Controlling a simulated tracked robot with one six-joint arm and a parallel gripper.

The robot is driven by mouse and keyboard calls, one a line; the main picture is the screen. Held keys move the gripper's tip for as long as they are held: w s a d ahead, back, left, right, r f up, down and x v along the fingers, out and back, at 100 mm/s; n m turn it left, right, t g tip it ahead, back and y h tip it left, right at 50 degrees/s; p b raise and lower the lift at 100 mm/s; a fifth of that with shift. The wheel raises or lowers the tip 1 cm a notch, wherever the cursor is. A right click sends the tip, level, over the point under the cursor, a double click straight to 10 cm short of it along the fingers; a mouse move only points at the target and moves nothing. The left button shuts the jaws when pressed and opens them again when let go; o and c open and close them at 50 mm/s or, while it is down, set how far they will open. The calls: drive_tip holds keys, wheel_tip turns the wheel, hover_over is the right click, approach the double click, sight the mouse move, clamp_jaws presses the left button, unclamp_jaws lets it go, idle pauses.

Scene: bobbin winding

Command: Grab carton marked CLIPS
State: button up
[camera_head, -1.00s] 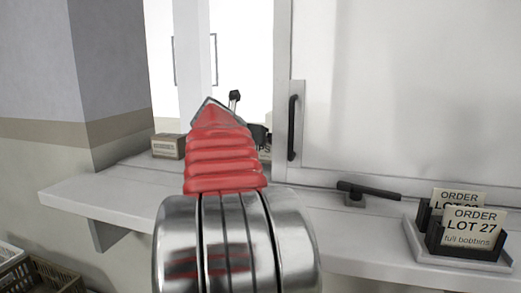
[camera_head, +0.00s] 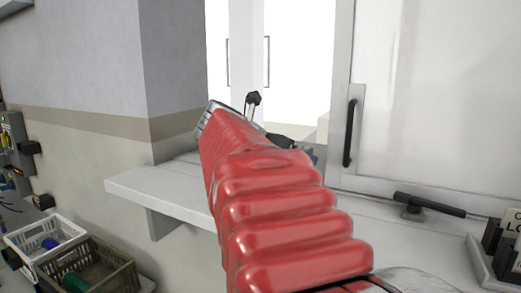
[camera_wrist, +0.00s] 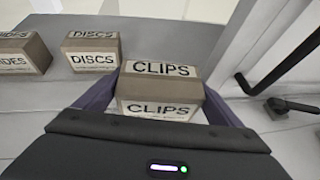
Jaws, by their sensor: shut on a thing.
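The carton marked CLIPS (camera_wrist: 158,108) is a brown box with white labels on its top and front. In the wrist view it sits between the two purple fingers of my gripper (camera_wrist: 162,84), which is shut on it. I cannot tell whether it still touches the surface below. In the head view my red-sleeved arm hides the carton, and only a dark bit of my gripper shows past the sleeve.
Cartons marked DISCS (camera_wrist: 92,53) and one with a label ending in "DES" (camera_wrist: 24,55) stand to the left. A black door handle (camera_head: 352,131) and a black lever (camera_head: 428,205) are on the right. Crates (camera_head: 95,272) stand low at the left.

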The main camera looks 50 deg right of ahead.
drive_tip(key=shift+a, duration=1.65)
drive_tip(key=shift+w, duration=0.15)
